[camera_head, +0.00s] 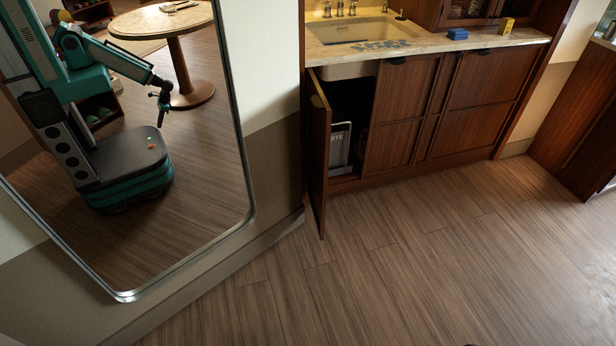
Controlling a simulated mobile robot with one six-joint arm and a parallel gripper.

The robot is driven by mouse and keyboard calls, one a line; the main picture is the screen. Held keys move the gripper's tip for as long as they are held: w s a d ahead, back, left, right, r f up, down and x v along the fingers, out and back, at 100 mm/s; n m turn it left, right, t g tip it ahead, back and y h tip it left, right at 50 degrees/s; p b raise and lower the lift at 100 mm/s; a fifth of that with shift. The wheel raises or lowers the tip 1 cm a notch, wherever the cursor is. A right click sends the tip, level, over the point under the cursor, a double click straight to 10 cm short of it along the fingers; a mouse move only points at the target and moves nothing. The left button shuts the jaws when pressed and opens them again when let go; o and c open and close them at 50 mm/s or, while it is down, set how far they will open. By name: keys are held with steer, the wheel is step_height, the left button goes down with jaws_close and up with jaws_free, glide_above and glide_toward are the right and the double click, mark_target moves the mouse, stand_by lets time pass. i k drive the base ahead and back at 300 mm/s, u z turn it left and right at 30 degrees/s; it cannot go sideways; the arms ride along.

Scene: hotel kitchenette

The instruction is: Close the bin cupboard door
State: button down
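The bin cupboard door (319,158) is a dark reddish wood panel under the sink counter, at the left end of the cabinet run. It stands wide open, swung out towards me and seen nearly edge-on. The dark opening (352,95) beside it shows a pale bin with a printed label (340,149) inside. My gripper is not seen directly. It shows only as a small reflection (163,106) in the mirror, too small to tell open or shut, and far from the door.
A large framed mirror (190,215) leans or hangs at left, reflecting a round table. Wooden floor (400,270) is clear before the cabinets. The sink counter (430,42) holds a blue sponge-like block (457,34) and a yellow box (506,25). Another cabinet (580,125) stands at right.

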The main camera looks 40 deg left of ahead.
mark_target(320, 113)
steer(key=z, duration=0.2)
steer(key=k, duration=0.55)
steer(key=u, duration=1.45)
steer(key=i, duration=1)
steer(key=u, duration=0.1)
steer(key=k, duration=0.5)
steer(key=u, duration=0.05)
